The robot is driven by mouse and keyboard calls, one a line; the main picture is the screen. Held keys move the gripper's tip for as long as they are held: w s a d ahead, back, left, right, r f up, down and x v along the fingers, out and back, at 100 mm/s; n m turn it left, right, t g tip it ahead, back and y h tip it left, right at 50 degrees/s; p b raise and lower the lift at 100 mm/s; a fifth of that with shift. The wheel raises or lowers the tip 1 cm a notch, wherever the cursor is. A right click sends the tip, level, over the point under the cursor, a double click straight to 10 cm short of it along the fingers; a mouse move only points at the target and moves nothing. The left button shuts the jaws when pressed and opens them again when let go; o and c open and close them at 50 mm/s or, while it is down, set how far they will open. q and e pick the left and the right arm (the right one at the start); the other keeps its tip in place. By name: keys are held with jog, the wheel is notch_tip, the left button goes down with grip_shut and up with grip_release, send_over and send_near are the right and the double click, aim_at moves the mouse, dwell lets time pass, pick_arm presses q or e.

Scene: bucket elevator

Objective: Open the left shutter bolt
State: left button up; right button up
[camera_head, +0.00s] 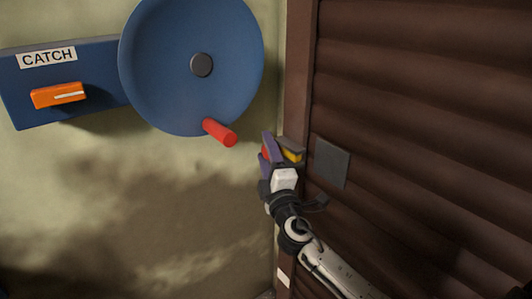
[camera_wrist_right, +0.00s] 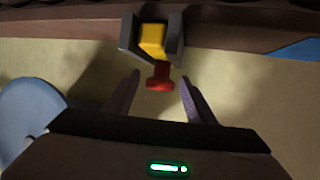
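The shutter bolt shows in the head view as a yellow bar (camera_head: 291,155) in a dark bracket on the brown door post, partly hidden by my right gripper (camera_head: 268,152). In the right wrist view the yellow bar (camera_wrist_right: 153,40) sits in the dark bracket (camera_wrist_right: 128,38), with a red knob (camera_wrist_right: 160,77) sticking out towards me. My right gripper (camera_wrist_right: 160,78) is open, one finger on each side of the knob. Gaps show between knob and fingers, so it is not gripped. My left gripper is not in view.
A blue wheel (camera_head: 170,60) with a red handle (camera_head: 220,132) hangs on the wall left of the gripper. A blue box (camera_head: 20,95) labelled CATCH has an orange lever (camera_head: 58,95). The brown slatted shutter (camera_head: 420,130) carries a grey plate (camera_head: 331,163) beside the bolt.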

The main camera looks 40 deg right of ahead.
pick_arm(q)
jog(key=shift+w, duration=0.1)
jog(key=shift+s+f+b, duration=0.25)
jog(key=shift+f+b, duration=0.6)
jog(key=shift+b, duration=0.1)
pick_arm(e)
jog(key=v, duration=1)
jog(key=shift+s, duration=0.2)
jog(key=shift+a, duration=0.1)
jog(key=s+a+f+m+g+y+p, duration=0.2)
jog(key=s+a+f+g+y, duration=0.15)
jog(key=f, duration=0.55)
jog(key=s+a+f+m+g+y+p, duration=0.2)
jog(key=a+f, duration=0.2)
jog(key=f, duration=0.4)
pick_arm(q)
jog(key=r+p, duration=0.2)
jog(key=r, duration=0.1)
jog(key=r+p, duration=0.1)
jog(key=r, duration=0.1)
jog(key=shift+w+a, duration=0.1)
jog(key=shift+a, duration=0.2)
pick_arm(e)
jog(key=s+a+f+m+g+y, duration=0.5)
jog(key=s+a+f+m, duration=0.1)
jog(key=s+a+f, duration=0.5)
jog(key=s+a, duration=0.2)
jog(key=s, duration=0.1)
jog(key=shift+s, duration=0.4)
